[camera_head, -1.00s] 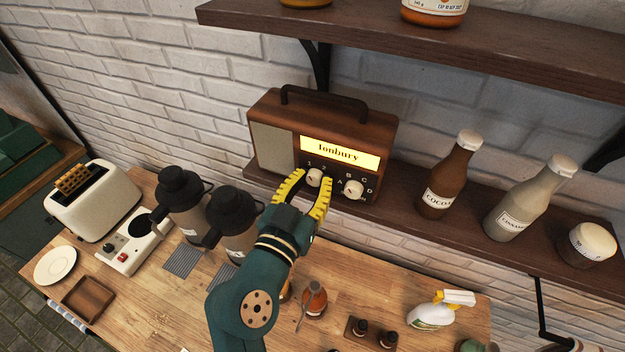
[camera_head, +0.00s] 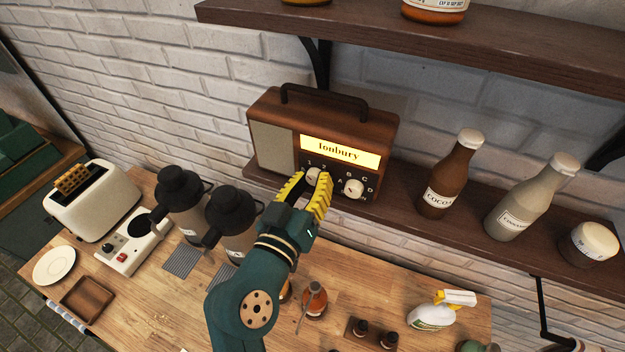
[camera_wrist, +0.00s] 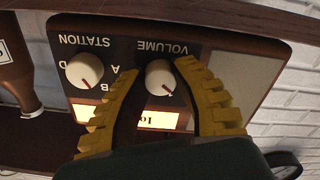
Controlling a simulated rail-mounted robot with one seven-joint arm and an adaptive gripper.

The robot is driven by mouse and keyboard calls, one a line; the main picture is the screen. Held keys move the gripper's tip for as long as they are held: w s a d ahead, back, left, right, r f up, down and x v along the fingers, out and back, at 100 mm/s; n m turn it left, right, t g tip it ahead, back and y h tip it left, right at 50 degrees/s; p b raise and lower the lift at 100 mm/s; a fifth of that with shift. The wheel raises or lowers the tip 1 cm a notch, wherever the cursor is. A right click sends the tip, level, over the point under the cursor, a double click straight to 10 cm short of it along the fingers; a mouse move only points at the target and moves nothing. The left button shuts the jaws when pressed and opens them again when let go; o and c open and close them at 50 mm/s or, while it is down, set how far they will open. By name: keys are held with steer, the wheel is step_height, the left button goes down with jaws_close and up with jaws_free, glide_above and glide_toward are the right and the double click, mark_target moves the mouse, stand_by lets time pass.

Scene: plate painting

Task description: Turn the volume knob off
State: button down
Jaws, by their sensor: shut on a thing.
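The wooden radio (camera_head: 270,110) stands on the lower shelf with its yellow display (camera_head: 341,152) lit. Its white volume knob (camera_wrist: 160,77) sits between my yellow fingers in the wrist view, under the upside-down word VOLUME, with a red mark pointing toward the lower right. In the head view the knob (camera_head: 312,175) is partly hidden by my gripper. My gripper (camera_head: 309,186) is shut on the volume knob; it also shows in the wrist view (camera_wrist: 158,72). The white station knob (camera_head: 353,189) is just to the right, free of my fingers; it also shows in the wrist view (camera_wrist: 84,71).
A cocoa bottle (camera_head: 451,175) and a pale bottle (camera_head: 531,199) stand right of the radio. Two dark-lidded flasks, one of them here (camera_head: 234,220), stand on the counter to the left. The upper shelf (camera_head: 420,40) overhangs the radio.

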steer(key=n, duration=0.3)
steer(key=shift+n+p, duration=0.85)
steer(key=shift+n, duration=1.35)
steer(key=shift+f, duration=0.1)
steer(key=c, duration=0.7)
jaws_free()
steer(key=shift+c, duration=0.2)
steer(key=v, duration=1.2)
